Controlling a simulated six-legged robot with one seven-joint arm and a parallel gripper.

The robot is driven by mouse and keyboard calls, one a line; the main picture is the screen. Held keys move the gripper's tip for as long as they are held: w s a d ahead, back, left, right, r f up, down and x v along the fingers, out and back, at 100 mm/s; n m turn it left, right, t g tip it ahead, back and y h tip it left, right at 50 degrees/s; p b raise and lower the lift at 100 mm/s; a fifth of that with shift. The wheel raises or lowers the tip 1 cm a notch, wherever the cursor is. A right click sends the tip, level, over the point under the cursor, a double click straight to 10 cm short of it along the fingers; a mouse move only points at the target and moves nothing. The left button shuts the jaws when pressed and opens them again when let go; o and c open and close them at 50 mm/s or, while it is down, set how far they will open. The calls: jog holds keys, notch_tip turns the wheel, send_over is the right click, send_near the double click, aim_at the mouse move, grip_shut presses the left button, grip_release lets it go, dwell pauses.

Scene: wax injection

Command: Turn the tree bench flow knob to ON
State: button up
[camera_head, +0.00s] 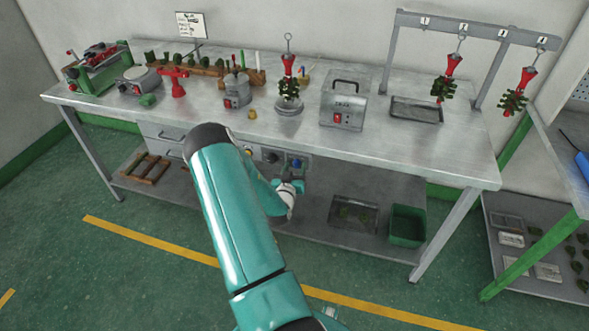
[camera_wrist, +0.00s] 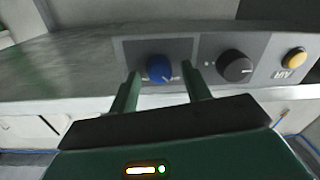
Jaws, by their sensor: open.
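The blue knob (camera_wrist: 160,69) sits on a dark panel (camera_wrist: 131,50) on the front of the bench in the wrist view. It also shows small in the head view (camera_head: 297,163). My gripper (camera_wrist: 161,80) is open, with one finger on each side of the blue knob in the picture. I cannot tell whether the fingers touch it. In the head view my gripper (camera_head: 291,186) is at the bench front below the tabletop edge. The labels by the knob are too small to read.
A black knob (camera_wrist: 236,67) and a yellow button (camera_wrist: 294,58) are beside the blue knob. The bench top (camera_head: 200,112) above holds tools, a grey box (camera_head: 345,104) and red-and-green trees. A green bin (camera_head: 407,225) and a tray (camera_head: 352,212) are on the lower shelf.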

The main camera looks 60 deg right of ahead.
jog(key=shift+c, duration=0.5)
jog(key=c, duration=0.9)
jog(key=shift+m, duration=0.3)
jog(key=m, duration=0.8)
jog(key=shift+s+f+m, duration=0.1)
jog(key=shift+m, duration=0.3)
jog(key=m, duration=0.4)
jog(key=shift+m+g+h, duration=0.3)
jog(key=shift+m, duration=0.1)
jog(key=shift+f+m, duration=0.1)
jog(key=shift+m, duration=2.1)
